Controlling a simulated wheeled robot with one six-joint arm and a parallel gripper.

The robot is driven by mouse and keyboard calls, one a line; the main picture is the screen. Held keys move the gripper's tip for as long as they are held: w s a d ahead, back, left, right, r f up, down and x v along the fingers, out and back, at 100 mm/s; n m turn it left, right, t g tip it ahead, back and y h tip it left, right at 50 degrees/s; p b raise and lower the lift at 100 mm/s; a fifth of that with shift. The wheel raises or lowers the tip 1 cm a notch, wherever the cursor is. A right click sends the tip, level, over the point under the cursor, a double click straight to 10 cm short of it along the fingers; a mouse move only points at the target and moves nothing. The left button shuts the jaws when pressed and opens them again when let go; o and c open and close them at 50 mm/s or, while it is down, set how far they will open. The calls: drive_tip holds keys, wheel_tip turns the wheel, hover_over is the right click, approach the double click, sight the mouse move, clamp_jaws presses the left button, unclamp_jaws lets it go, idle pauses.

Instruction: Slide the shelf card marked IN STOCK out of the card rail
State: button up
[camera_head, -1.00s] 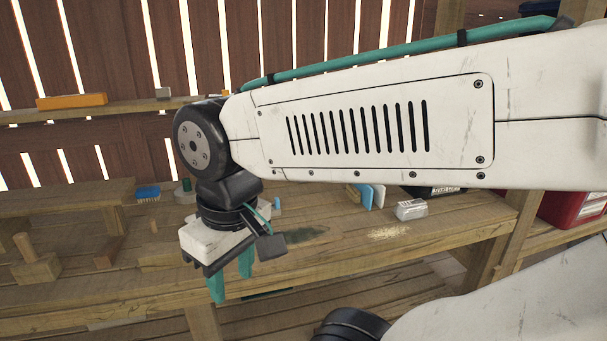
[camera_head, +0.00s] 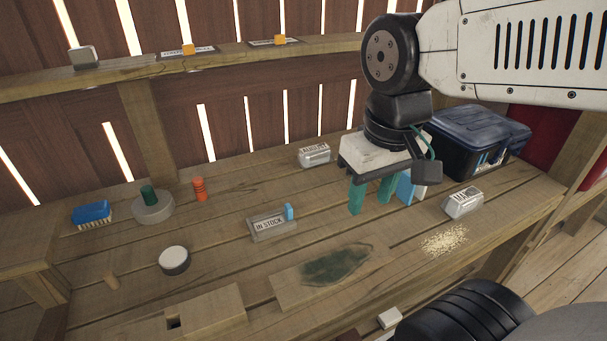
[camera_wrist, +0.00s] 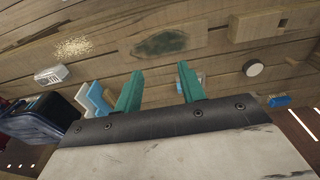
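The IN STOCK card (camera_head: 267,226) lies in a low, clear-looking holder, the card rail (camera_head: 284,231), on the workbench in the head view. A small blue tab (camera_head: 289,211) stands at its right end. My gripper (camera_head: 370,206) is above the bench to the right of the card, pointing down, with its two teal fingers apart and nothing between them. In the wrist view my gripper (camera_wrist: 158,72) also shows open over bare planks. There the card cannot be made out clearly; the right finger hides part of that area.
A dark-stained board (camera_head: 335,266) and a wooden block (camera_head: 205,312) lie in front. A round white-topped puck (camera_head: 174,260) is left of the card. A silver labelled block (camera_head: 314,155) is behind. A dark lidded bin (camera_head: 470,140) and another labelled block (camera_head: 463,203) are at right.

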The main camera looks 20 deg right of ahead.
drive_tip(key=w+f, duration=0.3)
drive_tip(key=w, duration=0.8)
drive_tip(key=g, duration=0.1)
hover_over(288, 206)
wheel_tip(288, 206, down, 14)
drive_tip(key=shift+s+f, duration=0.15)
drive_tip(key=shift+f, duration=4)
clamp_jaws()
drive_tip(key=shift+d, duration=2.5)
drive_tip(key=shift+d, duration=2.5)
